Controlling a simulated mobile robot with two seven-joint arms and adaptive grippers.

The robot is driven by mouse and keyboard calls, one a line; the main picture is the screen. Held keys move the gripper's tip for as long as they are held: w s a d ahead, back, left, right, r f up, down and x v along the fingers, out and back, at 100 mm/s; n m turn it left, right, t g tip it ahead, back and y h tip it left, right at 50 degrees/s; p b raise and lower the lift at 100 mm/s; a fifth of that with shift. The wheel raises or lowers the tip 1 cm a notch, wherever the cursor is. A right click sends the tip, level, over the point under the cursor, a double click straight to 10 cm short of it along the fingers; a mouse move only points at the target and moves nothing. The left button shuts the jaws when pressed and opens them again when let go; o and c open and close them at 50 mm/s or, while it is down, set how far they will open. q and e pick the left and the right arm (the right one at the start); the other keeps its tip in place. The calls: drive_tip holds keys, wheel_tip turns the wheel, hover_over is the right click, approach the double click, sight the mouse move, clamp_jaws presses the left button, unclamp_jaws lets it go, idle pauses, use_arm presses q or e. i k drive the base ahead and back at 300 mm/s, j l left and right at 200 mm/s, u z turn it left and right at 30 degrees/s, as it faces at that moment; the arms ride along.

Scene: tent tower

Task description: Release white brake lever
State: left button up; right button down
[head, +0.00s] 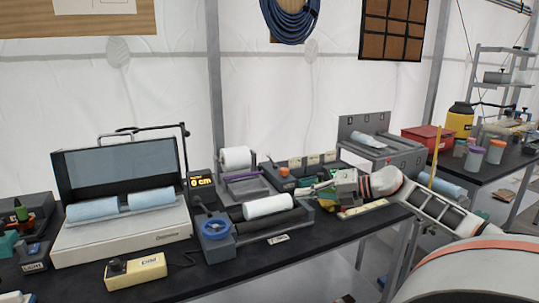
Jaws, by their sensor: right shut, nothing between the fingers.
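My right gripper (328,190) reaches in from the right over the black bench and is shut and empty. Its fingers are small and overlap a cluttered patch with green and red parts, so touching or apart cannot be told. To its left is a grey winding device (217,247) with a blue ring (216,227) and a white roll (268,206) lying on it. A display (202,181) behind it reads 0 cm. I cannot clearly pick out the white brake lever; it may be hidden or too small. My left gripper is not in view.
An open grey case (122,239) with blue rolls stands at left. A yellow box (136,270) lies near the front edge. A red box (428,139) is at right. The bench front is partly clear.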

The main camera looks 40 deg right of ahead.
sight(268, 154)
drive_tip(key=i+l, duration=0.9)
drive_tip(key=l, duration=0.25)
